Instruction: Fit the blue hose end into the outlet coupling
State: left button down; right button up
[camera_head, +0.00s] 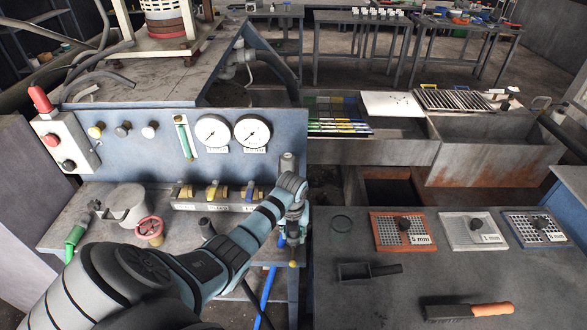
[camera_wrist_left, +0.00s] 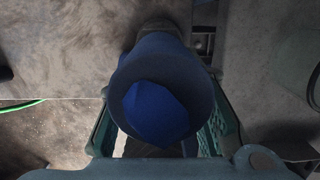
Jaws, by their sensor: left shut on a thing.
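My left gripper (camera_head: 291,238) points down at the right end of the valve bench. It is shut on the blue hose, whose lower part (camera_head: 268,288) hangs below the bench edge. In the left wrist view the blue hose (camera_wrist_left: 158,108) stands between the two teal fingers, its round end facing the camera. Beyond it a darker round part (camera_wrist_left: 158,25) shows; I cannot tell whether they touch. A grey upright pipe piece (camera_head: 287,163), possibly the outlet coupling, stands just behind my left wrist. My arm hides part of this area. My right gripper is out of view.
A valve row (camera_head: 216,195) with yellow and blue handles lies left of the gripper, below two gauges (camera_head: 212,132). A green hose end (camera_head: 75,236) and a red handwheel (camera_head: 150,228) are further left. Sieve plates (camera_head: 403,242) and a brush (camera_head: 468,310) lie on the right table.

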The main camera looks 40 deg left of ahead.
pick_arm(q)
jog(key=shift+f+b, duration=0.35)
jog(key=shift+f, duration=0.25)
jog(key=c, duration=1.1)
grip_release()
jog(key=shift+r, duration=0.1)
jog(key=r, duration=0.8)
jog(key=s+r, duration=0.1)
jog(key=r, duration=0.3)
jog(key=shift+s+d, duration=0.1)
jog(key=shift+d, duration=0.3)
jog(key=shift+f, duration=0.1)
